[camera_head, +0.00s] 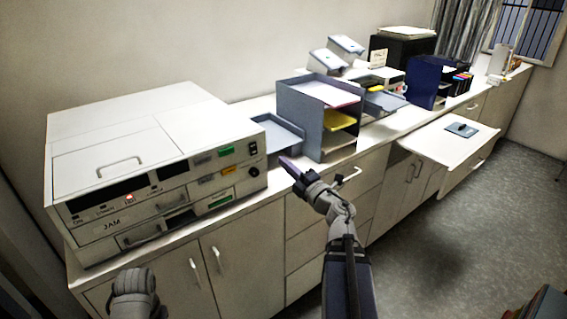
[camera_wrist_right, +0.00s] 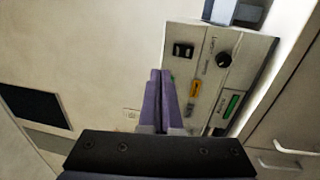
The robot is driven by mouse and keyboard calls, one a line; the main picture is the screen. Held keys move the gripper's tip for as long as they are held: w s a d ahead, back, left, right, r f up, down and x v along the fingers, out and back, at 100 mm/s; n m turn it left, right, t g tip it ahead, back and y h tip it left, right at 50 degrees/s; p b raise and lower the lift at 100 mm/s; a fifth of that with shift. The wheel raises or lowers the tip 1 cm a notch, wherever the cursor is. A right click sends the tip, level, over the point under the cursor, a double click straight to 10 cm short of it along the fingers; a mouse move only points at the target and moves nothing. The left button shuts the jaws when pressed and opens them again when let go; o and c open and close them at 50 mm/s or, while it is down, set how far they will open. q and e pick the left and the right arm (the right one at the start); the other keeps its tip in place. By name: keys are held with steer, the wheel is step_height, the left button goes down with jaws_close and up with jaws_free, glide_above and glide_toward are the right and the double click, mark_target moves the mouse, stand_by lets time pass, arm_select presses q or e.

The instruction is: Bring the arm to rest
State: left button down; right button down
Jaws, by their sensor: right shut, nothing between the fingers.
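My right gripper (camera_head: 289,166) is shut and empty, held in the air in front of the counter near the grey paper trays. In the right wrist view, its two purple fingers (camera_wrist_right: 159,100) are together, pointing toward the front of the white machine (camera_wrist_right: 205,75). My left arm shows only as a grey link at the bottom left of the head view; its gripper is not visible.
The large white machine (camera_head: 150,130) labelled JAM stands on the counter at left, with a red light lit. A grey tray stack (camera_head: 296,118) stands right of it. A pulled-out shelf (camera_head: 425,143) juts out at right, bearing a small dark blue item (camera_head: 461,129). Floor (camera_head: 440,250) is open.

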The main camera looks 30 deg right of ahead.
steer(key=shift+w, duration=0.1)
stand_by(0.3)
steer(key=w+a+f+m+g+h, duration=0.25)
steer(key=w+m+h, duration=0.35)
steer(key=m, duration=0.4)
steer(key=s+a+f+m+g+h, duration=0.1)
steer(key=s+a+f+m+g, duration=0.2)
steer(key=a+f+m+g, duration=0.6)
steer(key=s+a+f+n+g+y, duration=0.1)
steer(key=s+a+f+g, duration=0.1)
steer(key=s+a+f, duration=0.2)
steer(key=s+a+f+n+g+y, duration=0.1)
steer(key=s+a+f+g, duration=0.2)
steer(key=s+a, duration=0.6)
steer(key=s+a+f+n+g+y, duration=0.1)
steer(key=s+a+f+g+y, duration=0.1)
steer(key=s+a+f, duration=0.4)
steer(key=a+g, duration=0.1)
steer(key=a, duration=0.3)
steer(key=shift+s+a+f+n, duration=0.15)
steer(key=shift+a+f+n, duration=0.1)
steer(key=shift+n, duration=0.15)
steer(key=shift+d, duration=0.15)
